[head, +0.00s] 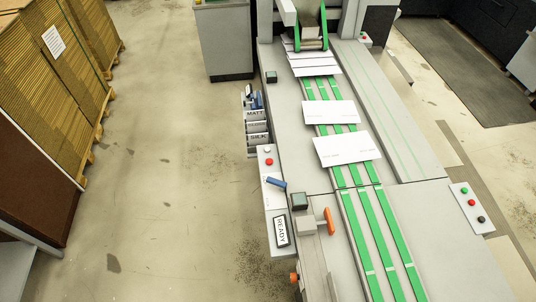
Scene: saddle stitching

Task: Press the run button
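No button can be read as marked "run" at this size. A small control panel (458,200) on the right side of the machine carries a green button (464,190), a red button (472,203) and a black button (481,219). A second panel on the left edge has a white button (267,149) and a red button (269,161). Below it, a tilted sign or display (281,231) reads "READY". My gripper is not in view.
White printed sheets (347,149) lie on the green-striped conveyor (365,235). An orange handle (329,221) and a blue object (276,183) sit near the left edge. Stacked cardboard (55,60) stands on pallets at left. The floor (160,170) between is open.

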